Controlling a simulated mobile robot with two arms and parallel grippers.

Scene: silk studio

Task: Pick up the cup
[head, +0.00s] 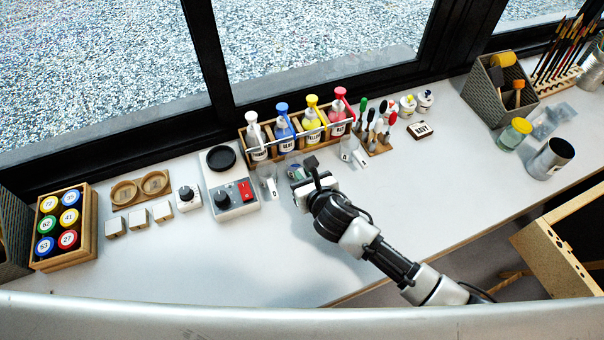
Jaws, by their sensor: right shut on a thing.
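My right gripper (303,176) is near the middle of the table, in front of the bottle rack. It is shut on a small clear thing that looks like the cup, largely hidden by the gripper itself. Whether it touches the table cannot be told. A clear cup with a white tag (267,181) stands just left of the gripper. Another clear tagged cup (349,153) stands to its right. My left gripper is not in view.
A wooden rack (245,146) holds several dye bottles behind the gripper. A control box with a red switch (234,198) is to the left. Small tools and a tagged block (419,130) are to the right. The table (430,190) is clear at front right.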

